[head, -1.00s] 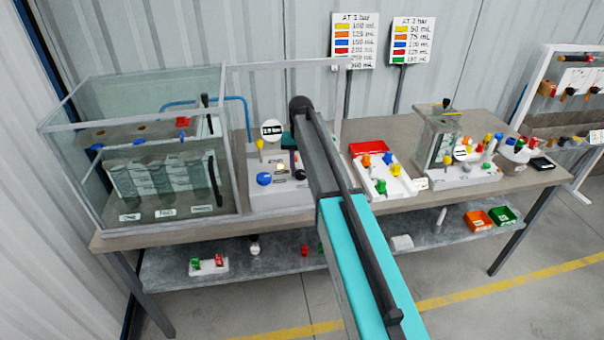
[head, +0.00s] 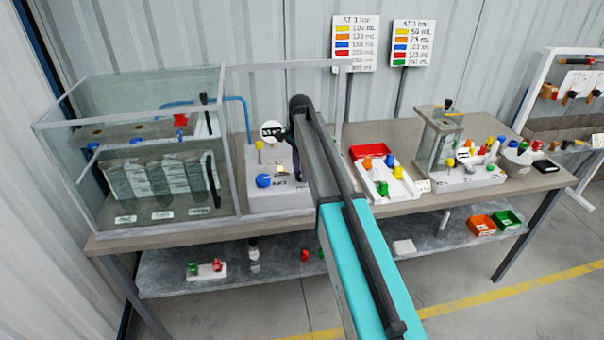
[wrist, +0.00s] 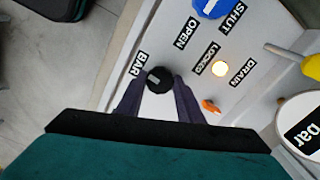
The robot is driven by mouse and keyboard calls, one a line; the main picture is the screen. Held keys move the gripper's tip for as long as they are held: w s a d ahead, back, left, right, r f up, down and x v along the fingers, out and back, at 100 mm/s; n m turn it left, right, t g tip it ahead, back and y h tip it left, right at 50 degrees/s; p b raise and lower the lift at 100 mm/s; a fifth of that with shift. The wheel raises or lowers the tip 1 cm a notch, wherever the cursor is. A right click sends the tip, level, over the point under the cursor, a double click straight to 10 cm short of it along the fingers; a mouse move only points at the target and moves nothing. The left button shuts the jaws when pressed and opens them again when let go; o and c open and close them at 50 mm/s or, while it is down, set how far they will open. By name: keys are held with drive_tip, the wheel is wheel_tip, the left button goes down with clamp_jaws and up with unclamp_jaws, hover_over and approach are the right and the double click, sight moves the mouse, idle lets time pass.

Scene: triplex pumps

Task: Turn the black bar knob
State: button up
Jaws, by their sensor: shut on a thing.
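The black bar knob (wrist: 159,80) sits on a light grey panel beside the label "BAR" in the wrist view. It is round with a pale pointer line on its face. My gripper (wrist: 158,84) is shut on the knob, with one dark finger on each side of it.
A blue knob (wrist: 211,7), a lit yellowish lamp (wrist: 220,69) and an orange lever (wrist: 210,106) are on the same panel. A round gauge (wrist: 304,124) stands at the right. A glass tank (head: 140,150) is left of the panel in the head view.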

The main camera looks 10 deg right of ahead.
drive_tip(key=shift+m, duration=1.5)
drive_tip(key=o, duration=1.1)
drive_tip(key=shift+c, duration=0.2)
drive_tip(key=shift+r+b, duration=0.1)
drive_tip(key=shift+b, duration=0.2)
wheel_tip(320, 180, up, 14)
drive_tip(key=b, duration=0.3)
drive_tip(key=shift+b, duration=0.35)
drive_tip(key=shift+f, duration=0.2)
